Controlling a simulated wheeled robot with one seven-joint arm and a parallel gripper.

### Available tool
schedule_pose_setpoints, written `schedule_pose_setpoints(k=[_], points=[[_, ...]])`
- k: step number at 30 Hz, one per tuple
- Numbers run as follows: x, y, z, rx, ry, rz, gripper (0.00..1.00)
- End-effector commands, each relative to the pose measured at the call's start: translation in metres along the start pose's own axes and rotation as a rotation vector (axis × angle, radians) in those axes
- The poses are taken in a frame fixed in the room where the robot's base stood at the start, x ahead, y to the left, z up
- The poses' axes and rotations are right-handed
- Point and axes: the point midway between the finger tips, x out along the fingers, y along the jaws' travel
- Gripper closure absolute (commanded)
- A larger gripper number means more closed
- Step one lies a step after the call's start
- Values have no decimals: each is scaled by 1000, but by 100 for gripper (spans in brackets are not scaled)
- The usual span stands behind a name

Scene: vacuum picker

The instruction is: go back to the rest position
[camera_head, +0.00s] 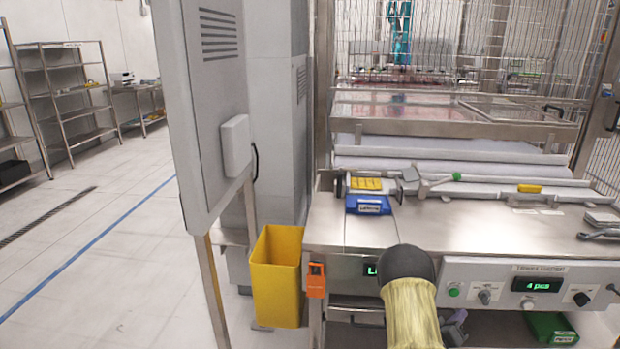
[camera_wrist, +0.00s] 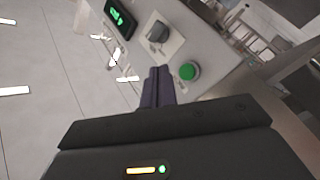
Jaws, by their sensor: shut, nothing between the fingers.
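My gripper (camera_wrist: 157,76) shows in the wrist view with its two dark fingers together and nothing between them. The fingertips point toward the steel control panel (camera_wrist: 205,40), near its green button (camera_wrist: 187,71) and dark knob (camera_wrist: 158,32). I cannot tell the exact gap between them. In the head view my arm, with a yellow sleeve and dark cap, rises at the bottom centre before the bench front.
The steel bench (camera_head: 470,229) holds a blue block (camera_head: 368,205) and a yellow piece (camera_head: 529,188). A yellow bin (camera_head: 276,277) stands left of the bench, beside a grey cabinet door (camera_head: 207,120). Wire fencing (camera_head: 460,40) closes the back. The floor (camera_head: 110,250) at left is open.

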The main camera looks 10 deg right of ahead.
Motion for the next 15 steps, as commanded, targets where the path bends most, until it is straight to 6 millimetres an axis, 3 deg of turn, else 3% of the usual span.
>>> schedule_pose_setpoints(k=[5,8,15], points=[[-13,-12,-28,126,-70,-173,100],[-32,-22,-50,210,-131,-322,100],[-106,-34,-95,332,-287,-677,100]])
